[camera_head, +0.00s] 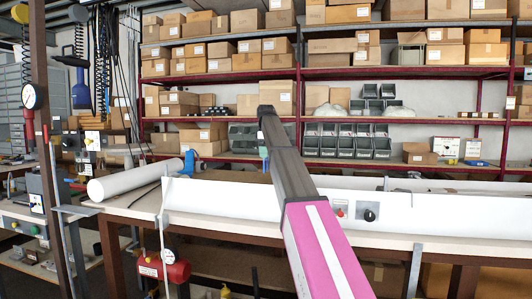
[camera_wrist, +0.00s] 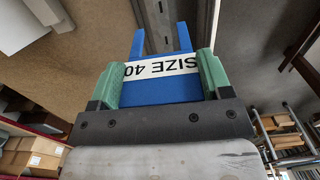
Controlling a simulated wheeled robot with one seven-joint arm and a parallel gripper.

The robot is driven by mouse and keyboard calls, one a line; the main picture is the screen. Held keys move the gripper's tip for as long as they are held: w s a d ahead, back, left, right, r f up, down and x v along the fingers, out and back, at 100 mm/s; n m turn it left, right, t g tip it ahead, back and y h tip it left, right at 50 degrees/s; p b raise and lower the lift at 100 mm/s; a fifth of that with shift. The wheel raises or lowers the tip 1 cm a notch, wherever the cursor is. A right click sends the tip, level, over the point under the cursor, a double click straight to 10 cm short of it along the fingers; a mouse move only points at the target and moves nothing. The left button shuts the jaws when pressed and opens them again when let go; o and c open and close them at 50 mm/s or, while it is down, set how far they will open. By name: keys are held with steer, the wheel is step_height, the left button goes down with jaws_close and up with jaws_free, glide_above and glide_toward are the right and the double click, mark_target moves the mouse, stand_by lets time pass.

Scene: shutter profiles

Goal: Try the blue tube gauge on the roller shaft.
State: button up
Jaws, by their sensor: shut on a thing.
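My gripper (camera_wrist: 161,72) is shut on the blue tube gauge (camera_wrist: 160,91), with a green finger against each side. The gauge is a fork with two prongs pointing away from me and a white label reading SIZE 40, upside down in the wrist view. Nothing clearly sits between its prongs; a grey metal strip (camera_wrist: 168,18) shows beyond them. In the head view my arm hides most of the gripper. A white tube (camera_head: 130,181) lies at the left of the bench and may be the roller shaft; I cannot be sure. I see no contact between gauge and tube.
A blue fixture (camera_head: 190,166) stands at the tube's right end. A long white panel (camera_head: 235,199) runs along the bench front, with a black knob (camera_head: 369,215). Shelves with cardboard boxes (camera_head: 428,153) and grey bins stand behind.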

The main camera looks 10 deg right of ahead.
steer(key=shift+f, duration=4.15)
steer(key=shift+f, duration=0.65)
steer(key=shift+r, duration=3)
